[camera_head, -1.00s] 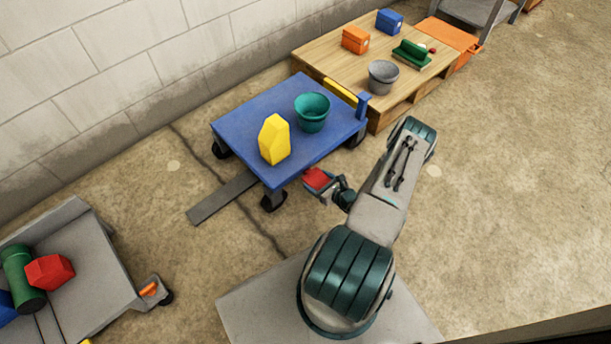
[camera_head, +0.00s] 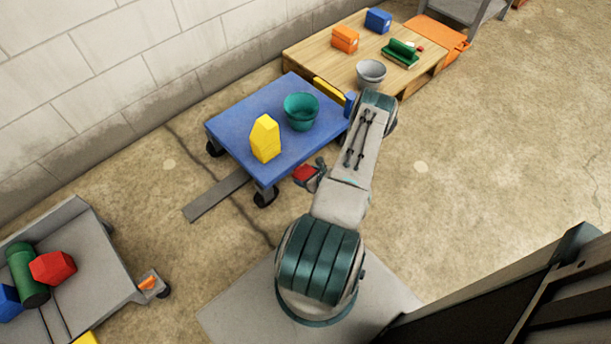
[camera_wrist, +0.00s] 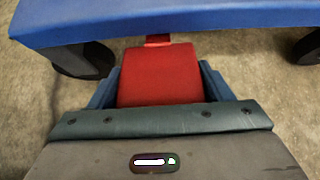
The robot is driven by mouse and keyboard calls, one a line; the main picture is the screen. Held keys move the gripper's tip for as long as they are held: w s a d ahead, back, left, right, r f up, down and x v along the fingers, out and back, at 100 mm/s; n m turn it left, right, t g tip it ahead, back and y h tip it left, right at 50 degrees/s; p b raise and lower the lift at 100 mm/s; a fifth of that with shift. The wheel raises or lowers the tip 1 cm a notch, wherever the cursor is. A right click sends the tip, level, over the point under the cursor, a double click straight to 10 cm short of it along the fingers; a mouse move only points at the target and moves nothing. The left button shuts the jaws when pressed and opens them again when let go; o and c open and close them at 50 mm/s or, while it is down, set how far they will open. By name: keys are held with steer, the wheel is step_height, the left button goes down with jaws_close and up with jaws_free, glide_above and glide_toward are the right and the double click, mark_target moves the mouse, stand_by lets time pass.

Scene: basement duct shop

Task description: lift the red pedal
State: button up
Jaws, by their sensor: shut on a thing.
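The red pedal (camera_head: 304,173) is at the near edge of the blue cart (camera_head: 236,112), low beside its corner. In the wrist view the red pedal (camera_wrist: 160,75) fills the space between my two fingers, with a narrow red part running on toward the cart's edge. My gripper (camera_wrist: 160,88) is shut on the pedal. In the head view my gripper (camera_head: 314,174) is partly hidden behind my arm. Whether the pedal is raised is hard to tell.
A yellow block (camera_head: 265,140) and a green bowl (camera_head: 301,111) stand on the blue cart. A wooden pallet (camera_head: 310,54) with boxes and a grey bowl (camera_head: 371,73) is behind. A grey cart (camera_head: 75,240) is at left. Open floor lies to the right.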

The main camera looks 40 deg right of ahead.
steer(key=shift+s, duration=0.15)
steer(key=o, duration=1.3)
steer(key=shift+d, duration=0.1)
steer(key=shift+o, duration=0.4)
steer(key=shift+r, duration=0.1)
steer(key=p+v, duration=0.4)
steer(key=v, duration=0.9)
steer(key=shift+s+r, duration=0.2)
steer(key=shift+s, duration=0.05)
